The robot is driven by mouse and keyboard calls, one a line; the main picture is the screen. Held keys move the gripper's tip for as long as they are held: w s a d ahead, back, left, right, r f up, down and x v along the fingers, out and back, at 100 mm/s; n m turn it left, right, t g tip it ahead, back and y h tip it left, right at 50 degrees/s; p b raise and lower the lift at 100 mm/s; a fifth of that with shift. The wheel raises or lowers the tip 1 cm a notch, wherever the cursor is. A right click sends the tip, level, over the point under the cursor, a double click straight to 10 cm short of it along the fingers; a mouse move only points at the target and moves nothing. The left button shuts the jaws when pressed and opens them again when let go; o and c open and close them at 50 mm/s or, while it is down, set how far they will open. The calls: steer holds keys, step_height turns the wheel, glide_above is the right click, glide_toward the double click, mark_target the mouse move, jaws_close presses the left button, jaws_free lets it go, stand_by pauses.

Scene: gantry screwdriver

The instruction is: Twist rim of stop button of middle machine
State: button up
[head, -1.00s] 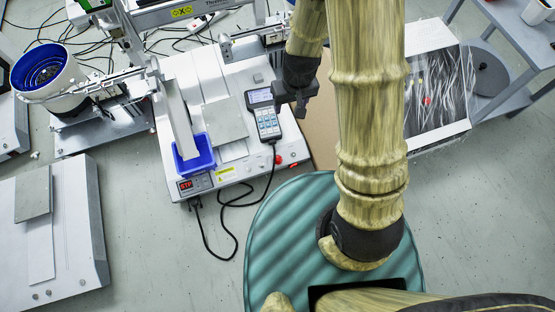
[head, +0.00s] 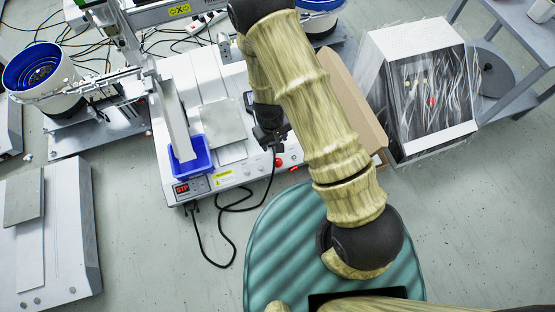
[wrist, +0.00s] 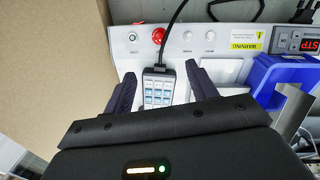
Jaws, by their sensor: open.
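The middle machine (head: 225,178) is a white bench unit with a red stop button (head: 279,162) on its front right edge. In the wrist view the red stop button (wrist: 158,36) stands beyond my fingertips, beside small white knobs on the front panel. My gripper (wrist: 160,70) is open, its two dark fingers spread on either side of a grey keypad pendant (wrist: 158,88). Whether they touch the pendant cannot be told. In the head view my gripper (head: 270,138) hangs over the machine's right front, just behind the button. My arm hides most of the pendant.
A blue bin (head: 192,160) and red STP display (head: 182,189) are at the machine's front left. A cardboard box (head: 362,112) and a wrapped white cabinet (head: 425,85) stand to the right. A black cable (head: 228,207) loops down in front.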

mark_target(277, 161)
steer(key=f+b, duration=0.3)
steer(key=f, duration=0.2)
steer(key=f+b, duration=0.3)
steer(key=f, duration=0.3)
steer(key=d+f+b, duration=0.1)
steer(key=f+b, duration=0.2)
steer(key=f, duration=0.2)
steer(key=shift+w+d+f, duration=0.1)
steer(key=shift+w+f, duration=0.1)
steer(key=shift+w, duration=0.1)
steer(key=shift+s+f+b, duration=0.1)
steer(key=shift+f+b, duration=0.2)
steer(key=c, duration=1)
